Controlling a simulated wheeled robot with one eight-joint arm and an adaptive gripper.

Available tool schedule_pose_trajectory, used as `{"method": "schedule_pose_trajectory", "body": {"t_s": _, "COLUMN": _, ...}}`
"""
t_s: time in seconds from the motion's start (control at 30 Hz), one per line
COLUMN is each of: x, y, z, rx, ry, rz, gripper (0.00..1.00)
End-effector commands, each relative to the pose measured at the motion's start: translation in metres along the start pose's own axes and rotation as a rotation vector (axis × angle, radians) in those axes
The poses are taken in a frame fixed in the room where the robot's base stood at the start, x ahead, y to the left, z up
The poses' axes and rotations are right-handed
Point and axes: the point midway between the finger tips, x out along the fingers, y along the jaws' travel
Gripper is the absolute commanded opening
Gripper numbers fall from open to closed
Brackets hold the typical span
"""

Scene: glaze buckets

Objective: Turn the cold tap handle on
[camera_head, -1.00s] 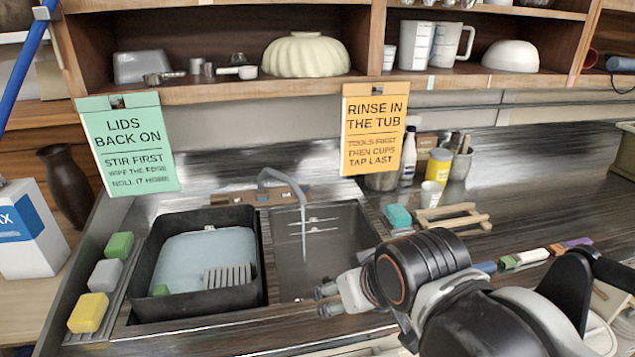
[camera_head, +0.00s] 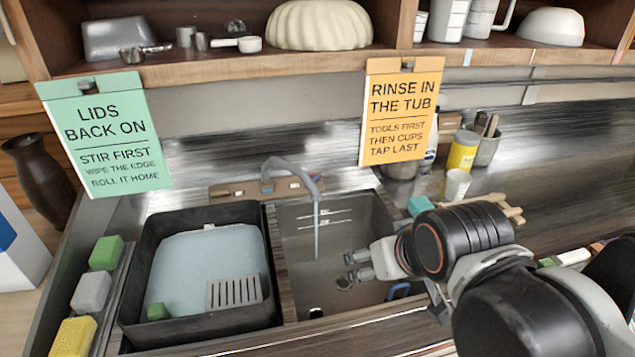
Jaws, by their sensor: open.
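The tap (camera_head: 290,170) has a grey curved spout and stands behind the right sink basin (camera_head: 285,225), on a brown mounting strip (camera_head: 240,188). Small fittings show on this strip, but I cannot tell which one is the cold handle. A thin pale vertical line like a water stream hangs below the spout into the basin. My gripper (camera_head: 351,267) is open and empty, over the right part of the basin, in front of and to the right of the tap. It points left and touches no handle.
A black tub (camera_head: 130,290) with pale blue liquid and a grey ribbed piece (camera_head: 234,292) fills the left of the sink. Several sponges (camera_head: 91,292) line its left edge. An orange sign (camera_head: 400,115) hangs behind the basin. A white cup (camera_head: 457,184) stands to the right.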

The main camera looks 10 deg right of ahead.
Motion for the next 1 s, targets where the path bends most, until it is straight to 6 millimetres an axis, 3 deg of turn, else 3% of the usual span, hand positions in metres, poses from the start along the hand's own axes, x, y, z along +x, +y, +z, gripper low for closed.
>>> {"method": "schedule_pose_trajectory", "body": {"t_s": 0.7, "x": 0.055, "y": 0.0, "z": 0.039, "rx": 0.0, "ry": 0.0, "rz": 0.0, "gripper": 0.68}}
{"method": "schedule_pose_trajectory", "body": {"t_s": 1.0, "x": 0.072, "y": -0.018, "z": -0.005, "rx": 0.251, "ry": 0.014, "rz": -0.11, "gripper": 0.68}}
